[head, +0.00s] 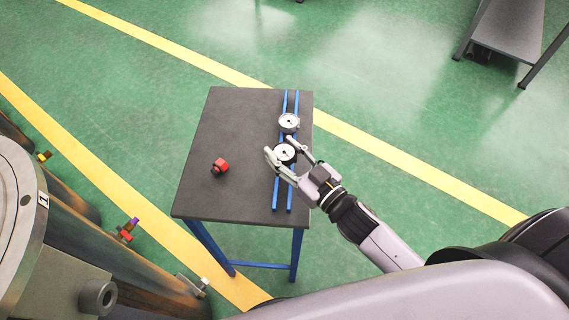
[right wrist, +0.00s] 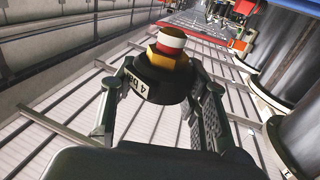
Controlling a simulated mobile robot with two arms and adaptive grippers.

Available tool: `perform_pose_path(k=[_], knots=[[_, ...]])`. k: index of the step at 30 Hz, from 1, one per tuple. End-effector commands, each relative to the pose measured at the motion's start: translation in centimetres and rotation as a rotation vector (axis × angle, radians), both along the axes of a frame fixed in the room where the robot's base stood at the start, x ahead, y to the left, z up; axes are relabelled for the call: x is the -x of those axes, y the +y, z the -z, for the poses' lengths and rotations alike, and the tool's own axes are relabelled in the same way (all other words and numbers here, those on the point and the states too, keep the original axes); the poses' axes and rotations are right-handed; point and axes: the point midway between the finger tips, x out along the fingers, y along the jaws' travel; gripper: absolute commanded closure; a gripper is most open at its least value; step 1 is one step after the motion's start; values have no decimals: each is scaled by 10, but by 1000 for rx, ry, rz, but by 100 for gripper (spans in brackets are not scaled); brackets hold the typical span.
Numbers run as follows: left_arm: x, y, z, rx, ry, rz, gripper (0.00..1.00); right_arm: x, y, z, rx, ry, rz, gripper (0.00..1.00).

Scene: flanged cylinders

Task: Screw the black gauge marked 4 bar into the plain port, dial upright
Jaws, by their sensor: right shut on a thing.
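The black gauge marked 4 bar (right wrist: 160,82) is between the fingers of my right gripper (right wrist: 163,68) in the right wrist view. It has a brass hex part and a stem with white and red bands pointing away from me. In the head view, my right gripper (head: 279,145) is shut on this gauge (head: 285,154), over the blue rails, its white dial facing up. A large cylinder (head: 30,215) with a label stands at the left. A bare grey stub (head: 98,297) sticks out of its side, perhaps the plain port. My left gripper is out of view.
A second white-dial gauge (head: 289,121) sits farther along the blue rails (head: 277,197). A red and black part (head: 220,166) lies on the dark table (head: 225,120). Coloured fittings (head: 126,231) stick out from cylinders at the left.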

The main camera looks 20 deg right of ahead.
Motion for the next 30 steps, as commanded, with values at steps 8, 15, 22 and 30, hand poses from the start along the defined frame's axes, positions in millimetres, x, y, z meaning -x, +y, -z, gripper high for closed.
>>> perform_pose_path(k=[8, 15, 22, 30], knots=[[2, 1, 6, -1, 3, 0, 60, 0, 0, 34, -1, 1, 2, 90], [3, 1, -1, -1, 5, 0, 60, 0, 0, 47, 0, -3, 0, 90], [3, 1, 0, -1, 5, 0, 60, 0, 0, 48, 0, -3, -1, 90], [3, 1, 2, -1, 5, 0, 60, 0, 0, 52, 0, -1, 0, 50]])
